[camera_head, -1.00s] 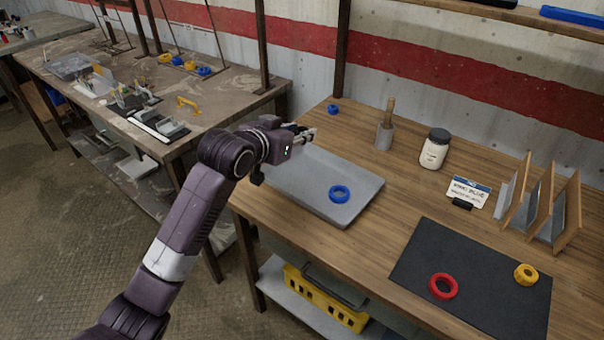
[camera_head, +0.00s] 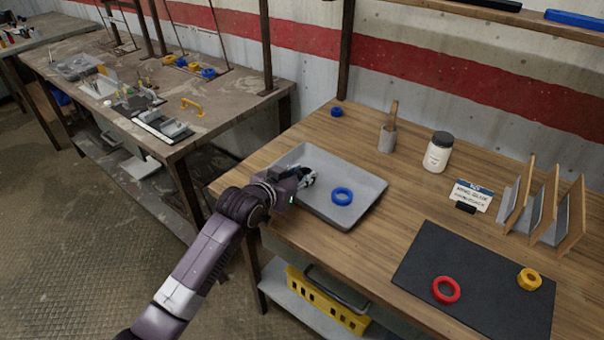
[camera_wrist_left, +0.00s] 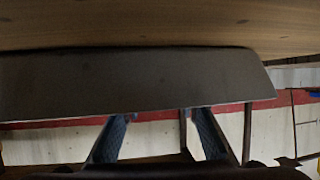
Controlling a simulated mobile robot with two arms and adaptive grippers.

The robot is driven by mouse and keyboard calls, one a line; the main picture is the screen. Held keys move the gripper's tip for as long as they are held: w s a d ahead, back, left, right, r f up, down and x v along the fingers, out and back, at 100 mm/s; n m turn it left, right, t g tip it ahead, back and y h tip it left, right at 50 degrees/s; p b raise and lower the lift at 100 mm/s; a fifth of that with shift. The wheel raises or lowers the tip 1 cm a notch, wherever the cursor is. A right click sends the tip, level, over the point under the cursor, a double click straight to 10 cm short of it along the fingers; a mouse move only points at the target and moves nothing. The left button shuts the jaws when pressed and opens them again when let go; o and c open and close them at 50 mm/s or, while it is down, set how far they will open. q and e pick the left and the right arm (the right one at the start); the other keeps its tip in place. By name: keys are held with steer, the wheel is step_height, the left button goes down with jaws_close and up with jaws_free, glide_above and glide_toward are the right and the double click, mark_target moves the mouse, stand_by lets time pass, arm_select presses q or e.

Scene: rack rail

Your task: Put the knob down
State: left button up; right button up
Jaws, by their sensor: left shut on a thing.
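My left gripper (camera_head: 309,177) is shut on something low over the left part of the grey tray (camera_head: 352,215). I take the held thing to be the knob, but its shape and colour cannot be made out in either view. In the left wrist view the two fingers (camera_wrist_left: 160,135) stand apart, with the tray (camera_wrist_left: 130,80) across the picture beyond them. Whether the held thing touches the tray cannot be told. A blue ring (camera_head: 342,197) lies on the tray just right of the gripper. My right gripper is not in view.
A dark mat (camera_head: 480,263) at the right holds a red ring (camera_head: 446,290) and a yellow ring-shaped piece (camera_head: 529,279). A small blue piece (camera_head: 337,112), a cup (camera_head: 387,140), a white jar (camera_head: 437,153) and a wooden rack (camera_head: 541,212) stand behind. The tray's front part is clear.

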arm_select(q)
steer(key=o, duration=1.1)
steer(key=shift+o, duration=0.2)
steer(key=v, duration=1.2)
